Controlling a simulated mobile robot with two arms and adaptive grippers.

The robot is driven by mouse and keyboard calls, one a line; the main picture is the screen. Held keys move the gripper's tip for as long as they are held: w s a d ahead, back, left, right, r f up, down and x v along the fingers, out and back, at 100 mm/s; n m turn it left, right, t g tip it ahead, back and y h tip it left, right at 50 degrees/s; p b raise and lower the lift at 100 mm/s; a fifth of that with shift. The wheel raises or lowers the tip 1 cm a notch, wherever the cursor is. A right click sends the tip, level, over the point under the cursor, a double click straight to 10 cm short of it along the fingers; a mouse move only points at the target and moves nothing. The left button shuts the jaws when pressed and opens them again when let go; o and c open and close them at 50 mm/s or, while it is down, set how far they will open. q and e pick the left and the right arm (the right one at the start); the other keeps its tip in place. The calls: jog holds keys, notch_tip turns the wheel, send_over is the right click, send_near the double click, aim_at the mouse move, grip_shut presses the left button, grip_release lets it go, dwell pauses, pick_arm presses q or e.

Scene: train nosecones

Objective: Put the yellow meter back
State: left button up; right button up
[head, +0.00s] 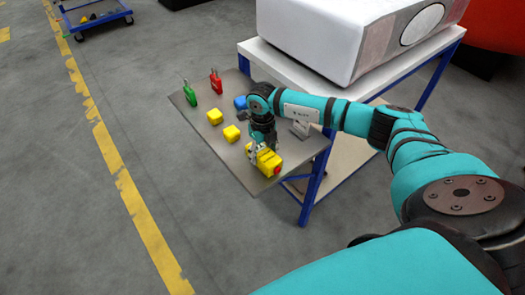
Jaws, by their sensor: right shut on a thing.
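The yellow meter (269,161) is a yellow block with a red round part on its near end. It is at the near end of the grey side shelf (213,150) in the head view. My right gripper (256,152) points down and is shut on the yellow meter. The gripper partly hides the meter's far end. I cannot tell whether the meter touches the shelf. My left gripper is not in view.
A white nosecone (345,40) sits on the blue-legged table (290,62).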

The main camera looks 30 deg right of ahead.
aim_at(263, 152)
jog(key=shift+f, duration=0.1)
jog(key=o, duration=1.5)
jog(key=shift+r, duration=0.65)
notch_tip(263, 152, up, 11)
jog(key=b, duration=0.2)
jog(key=shift+b, duration=0.35)
